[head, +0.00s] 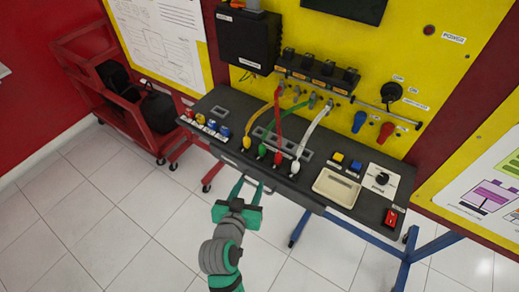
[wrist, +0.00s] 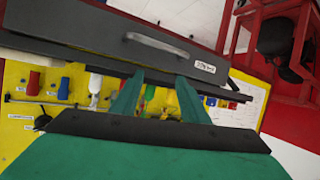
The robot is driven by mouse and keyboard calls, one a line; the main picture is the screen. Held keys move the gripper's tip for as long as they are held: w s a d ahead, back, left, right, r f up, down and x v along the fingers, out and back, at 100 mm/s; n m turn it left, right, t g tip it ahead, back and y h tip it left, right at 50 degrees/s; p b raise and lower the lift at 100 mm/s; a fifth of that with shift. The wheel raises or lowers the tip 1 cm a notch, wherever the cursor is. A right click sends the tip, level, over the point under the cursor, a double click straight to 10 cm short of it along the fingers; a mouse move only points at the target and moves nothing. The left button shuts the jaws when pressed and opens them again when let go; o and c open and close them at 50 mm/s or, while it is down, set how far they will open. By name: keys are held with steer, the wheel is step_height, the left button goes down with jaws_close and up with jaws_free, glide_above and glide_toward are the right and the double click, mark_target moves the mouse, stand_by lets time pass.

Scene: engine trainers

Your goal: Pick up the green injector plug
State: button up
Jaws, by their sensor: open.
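The green injector plug (head: 262,151) stands upright on the dark console panel (head: 325,207), with a green cable rising from it. It is between the yellow plug (head: 247,143) and the red plug (head: 278,158). My gripper (head: 250,183) is open and empty, below and in front of the console's front edge, apart from the plug. In the wrist view my two green fingers (wrist: 160,74) are spread under the console's front. A small green patch (wrist: 150,93) shows between them, beyond the edge; I cannot tell whether it is the plug or its cable.
A white plug (head: 295,167) stands right of the red one. A beige tray (head: 337,188), a dial (head: 382,179) and a red switch (head: 390,217) are on the right. A drawer handle (wrist: 158,44) shows on the console's front. A red cart (head: 118,103) stands left.

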mark_target(261, 148)
steer(key=w+r+m+h, duration=0.2)
steer(key=w+r+m, duration=0.15)
steer(key=r, duration=0.45)
steer(key=shift+g, duration=0.5)
steer(key=x, duration=1.1)
steer(key=shift+r, duration=0.1)
steer(key=shift+w, duration=0.2)
steer(key=shift+s+d, duration=0.1)
steer(key=shift+s, duration=0.05)
jaws_close()
